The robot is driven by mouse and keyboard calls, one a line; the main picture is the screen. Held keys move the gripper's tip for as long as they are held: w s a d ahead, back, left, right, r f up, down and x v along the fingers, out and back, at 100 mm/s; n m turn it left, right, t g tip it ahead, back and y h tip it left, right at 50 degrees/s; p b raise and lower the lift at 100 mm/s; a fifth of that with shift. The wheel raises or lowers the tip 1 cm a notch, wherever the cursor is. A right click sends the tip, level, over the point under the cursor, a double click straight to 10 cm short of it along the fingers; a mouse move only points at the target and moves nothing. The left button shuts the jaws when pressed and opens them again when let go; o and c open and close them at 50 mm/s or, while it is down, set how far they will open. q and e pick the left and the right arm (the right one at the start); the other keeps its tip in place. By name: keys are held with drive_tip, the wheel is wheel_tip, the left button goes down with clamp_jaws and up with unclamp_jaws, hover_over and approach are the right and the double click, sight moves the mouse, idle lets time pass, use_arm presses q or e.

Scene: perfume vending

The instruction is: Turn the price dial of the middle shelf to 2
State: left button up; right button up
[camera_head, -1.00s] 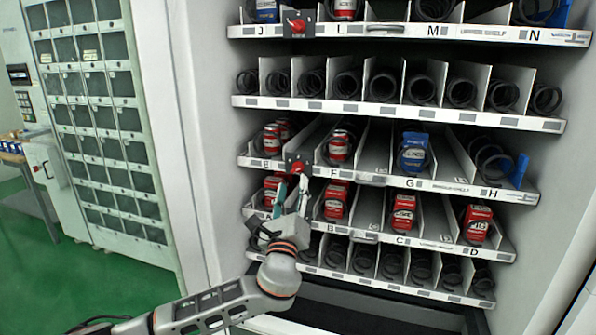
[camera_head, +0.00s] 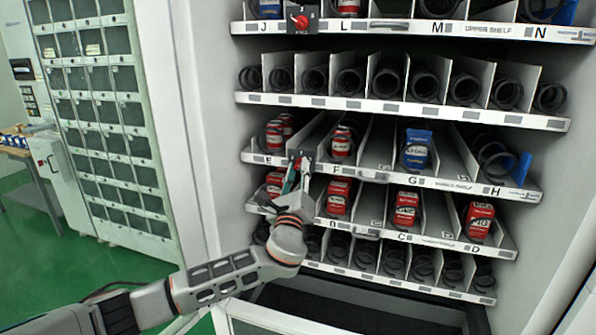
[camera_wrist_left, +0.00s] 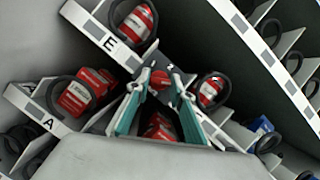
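The middle shelf (camera_head: 400,178) carries labels E, F, G and H on its front strip. Its price dial is a red knob (camera_wrist_left: 159,78) on a dark plate between E and F. In the head view the dial (camera_head: 297,162) is partly covered by my left gripper (camera_head: 297,176). In the left wrist view the gripper's two teal fingers (camera_wrist_left: 158,88) are apart, with the red knob between their tips. No contact is clearly visible, and I cannot tell whether the tips reach around the knob. My right gripper is not in view.
The upper shelf has a similar red dial (camera_head: 301,20). A lower shelf (camera_head: 390,235) with red items sits just below my gripper. A blue item (camera_head: 417,150) stands at G. The cabinet's white side wall (camera_head: 205,140) is left of the shelves.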

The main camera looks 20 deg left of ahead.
use_arm(q)
drive_tip(key=shift+n, duration=0.5)
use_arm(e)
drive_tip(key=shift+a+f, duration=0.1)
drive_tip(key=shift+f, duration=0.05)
use_arm(q)
drive_tip(key=n+g+y, duration=0.1)
drive_tip(key=n, duration=0.3)
drive_tip(key=n+g, duration=0.2)
drive_tip(key=n, duration=0.2)
drive_tip(key=n+g+y, duration=0.1)
drive_tip(key=n, duration=0.3)
drive_tip(key=shift+d+r+g+y, duration=0.15)
drive_tip(key=shift+r+g+y, duration=0.05)
drive_tip(key=shift+g+y, duration=0.1)
drive_tip(key=shift+n, duration=0.4)
drive_tip(key=o, duration=1.1)
